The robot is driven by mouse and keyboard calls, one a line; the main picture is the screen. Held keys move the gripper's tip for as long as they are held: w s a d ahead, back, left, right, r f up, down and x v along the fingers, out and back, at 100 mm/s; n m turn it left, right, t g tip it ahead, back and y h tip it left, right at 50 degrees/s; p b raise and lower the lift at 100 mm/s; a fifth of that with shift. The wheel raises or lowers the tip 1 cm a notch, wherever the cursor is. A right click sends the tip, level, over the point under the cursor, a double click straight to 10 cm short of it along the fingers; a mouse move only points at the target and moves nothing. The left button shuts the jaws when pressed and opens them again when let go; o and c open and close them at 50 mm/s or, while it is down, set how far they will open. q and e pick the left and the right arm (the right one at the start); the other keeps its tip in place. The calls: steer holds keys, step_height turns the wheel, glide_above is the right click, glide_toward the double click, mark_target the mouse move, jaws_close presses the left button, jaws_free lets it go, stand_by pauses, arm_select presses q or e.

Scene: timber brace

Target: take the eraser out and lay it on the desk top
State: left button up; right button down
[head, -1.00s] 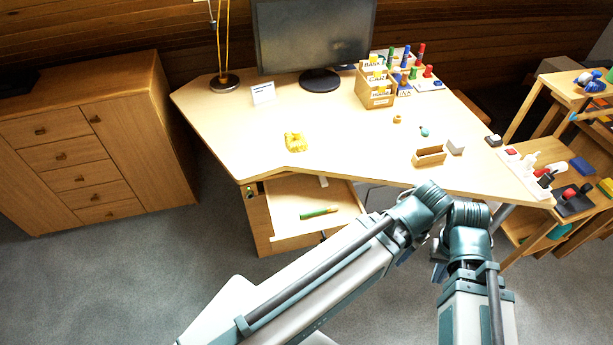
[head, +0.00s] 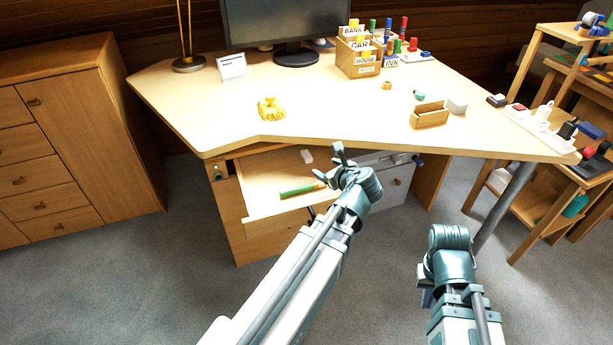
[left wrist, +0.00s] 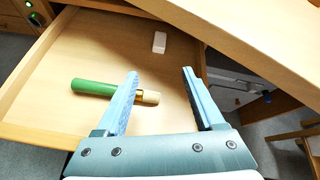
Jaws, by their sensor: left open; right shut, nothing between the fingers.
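The white eraser (head: 307,156) lies in the open desk drawer (head: 258,207), near its back edge by the desk top (head: 300,105). The left wrist view shows the eraser (left wrist: 159,42) beyond my fingertips, roughly in line with the gap between them. A green stick with a tan end (left wrist: 95,88) lies nearer in the drawer, partly behind one finger. My left gripper (head: 329,163) is open and empty over the drawer's right side; it also shows in the left wrist view (left wrist: 160,73). My right gripper (head: 425,297) is shut and empty, low in front of the desk, mostly hidden by its wrist.
The desk edge overhangs the drawer's back. On the desk are a yellow lump (head: 270,108), a small wooden box (head: 429,115), a card box (head: 358,55) and a monitor (head: 280,22). A shelf rack (head: 560,170) stands at the right.

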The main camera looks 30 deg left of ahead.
arm_select(q)
steer(key=shift+w+a+f+m+t+y+b, duration=0.15)
steer(key=shift+w+a+f+m+y+b, duration=0.1)
steer(key=shift+a+f+m+b, duration=0.3)
steer(key=shift+w+a+f+m+t+y+b, duration=0.15)
steer(key=shift+w+a+f+m+b, duration=0.2)
steer(key=shift+m, duration=0.3)
steer(key=shift+w+a+r+m+t, duration=0.1)
steer(key=shift+a+m+t, duration=0.2)
steer(key=shift+a+m, duration=0.15)
steer(key=b, duration=0.4)
glide_toward(306, 154)
steer(key=x, duration=0.3)
steer(key=shift+w, duration=0.15)
steer(key=shift+w+a, duration=0.3)
steer(key=shift+a, duration=0.1)
arm_select(e)
step_height(306, 154, down, 7)
arm_select(q)
steer(key=b+x, duration=0.2)
steer(key=x, duration=0.3)
steer(key=shift+f, duration=0.25)
arm_select(e)
step_height(306, 154, down, 2)
steer(key=shift+f, duration=0.15)
arm_select(q)
jaws_close()
